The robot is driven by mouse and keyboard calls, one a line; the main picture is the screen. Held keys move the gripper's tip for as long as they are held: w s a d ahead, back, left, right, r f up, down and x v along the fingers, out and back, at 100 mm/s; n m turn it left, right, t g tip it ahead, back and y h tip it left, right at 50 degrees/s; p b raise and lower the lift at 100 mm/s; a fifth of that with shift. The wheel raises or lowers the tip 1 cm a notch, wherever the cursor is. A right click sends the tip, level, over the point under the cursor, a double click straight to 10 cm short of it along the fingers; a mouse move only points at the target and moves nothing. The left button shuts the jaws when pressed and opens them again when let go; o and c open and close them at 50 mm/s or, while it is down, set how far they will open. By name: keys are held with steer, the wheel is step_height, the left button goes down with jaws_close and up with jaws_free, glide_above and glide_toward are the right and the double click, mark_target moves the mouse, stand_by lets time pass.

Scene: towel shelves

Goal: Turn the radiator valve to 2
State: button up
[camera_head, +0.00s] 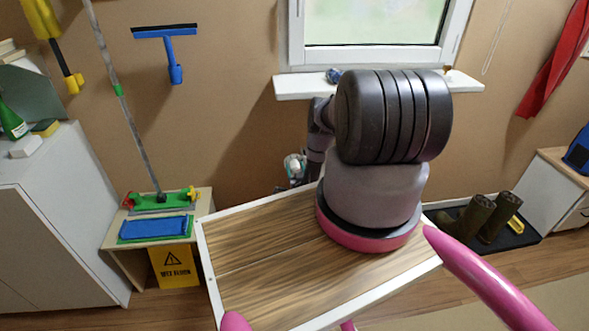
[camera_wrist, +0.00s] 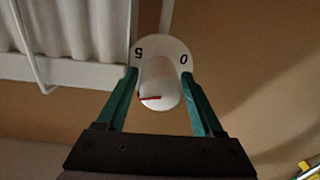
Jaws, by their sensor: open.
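The radiator valve (camera_wrist: 158,68) is a round white knob with a paler dial plate behind it, at the upper middle of the wrist view. The printed numbers 5 and 0 show upside down on the plate; other numbers are hidden by the knob or too small to see. A short red mark lies on the knob's lower left. My gripper (camera_wrist: 160,78) is open, with one dark green finger on each side of the knob. I cannot tell whether either finger touches it. In the head view my arm hides the gripper, and I cannot make out the valve there.
The white radiator (camera_wrist: 70,30) and its pipework lie left of the valve in the wrist view. In the head view a white window sill (camera_head: 300,87) sits behind my arm. A yellow wet-floor sign (camera_head: 174,264) is at left, boots (camera_head: 480,218) at right.

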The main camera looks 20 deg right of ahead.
jaws_close()
steer(key=shift+n, duration=0.4)
steer(key=c, duration=1.1)
jaws_free()
steer(key=n, duration=0.3)
steer(key=shift+a+n, duration=0.1)
steer(key=shift+n, duration=0.3)
steer(key=c, duration=1.1)
jaws_free()
steer(key=n, duration=0.5)
steer(key=c, duration=1.1)
jaws_free()
steer(key=n, duration=0.4)
steer(key=shift+a+n, duration=0.1)
steer(key=shift+n, duration=0.3)
steer(key=c, duration=1.1)
jaws_free()
steer(key=n, duration=0.4)
steer(key=shift+n, duration=0.3)
steer(key=c, duration=1.1)
jaws_free()
steer(key=shift+n, duration=0.3)
